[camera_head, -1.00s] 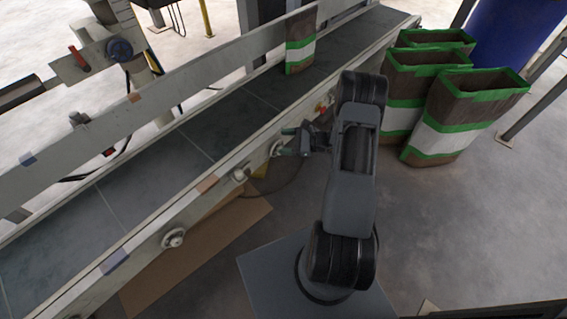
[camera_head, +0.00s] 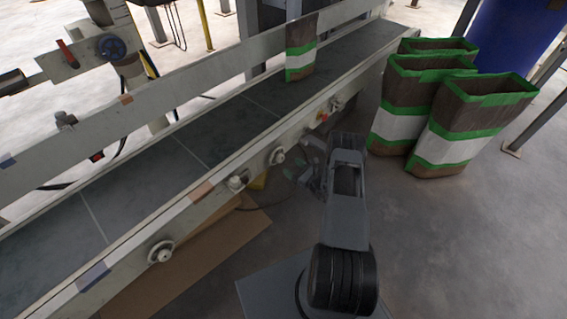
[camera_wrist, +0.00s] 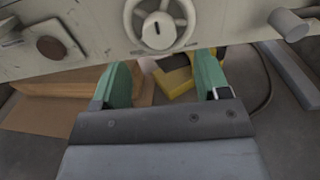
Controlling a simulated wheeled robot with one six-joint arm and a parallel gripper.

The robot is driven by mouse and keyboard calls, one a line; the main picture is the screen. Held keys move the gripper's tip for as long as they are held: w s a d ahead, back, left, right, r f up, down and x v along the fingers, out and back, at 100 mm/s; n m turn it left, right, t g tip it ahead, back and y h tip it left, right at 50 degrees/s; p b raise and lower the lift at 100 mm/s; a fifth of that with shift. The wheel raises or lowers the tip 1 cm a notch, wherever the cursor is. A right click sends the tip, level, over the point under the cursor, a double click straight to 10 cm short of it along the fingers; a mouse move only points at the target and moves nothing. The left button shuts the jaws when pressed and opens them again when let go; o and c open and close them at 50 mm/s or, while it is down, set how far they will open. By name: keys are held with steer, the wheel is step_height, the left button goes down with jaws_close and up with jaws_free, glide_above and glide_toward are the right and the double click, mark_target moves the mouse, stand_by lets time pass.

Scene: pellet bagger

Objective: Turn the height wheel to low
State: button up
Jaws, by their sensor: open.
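I cannot read any low or high marking. My gripper (camera_wrist: 162,62) is open and empty, its green fingers apart, just short of and below the wheel in the wrist view. In the head view my gripper (camera_head: 297,172) is beside the conveyor, not touching the wheel.
A square plate with a dark round knob (camera_wrist: 50,47) is left of the wheel; a grey cylinder (camera_wrist: 290,25) is at right. A blue handwheel (camera_head: 112,47) is across the belt (camera_head: 140,175). A bag (camera_head: 300,62) stands on the belt; several bags (camera_head: 465,122) stand at right.

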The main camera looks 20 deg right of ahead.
mark_target(282, 160)
steer(key=shift+b+x, duration=0.6)
steer(key=shift+x, duration=2.45)
steer(key=c, duration=0.9)
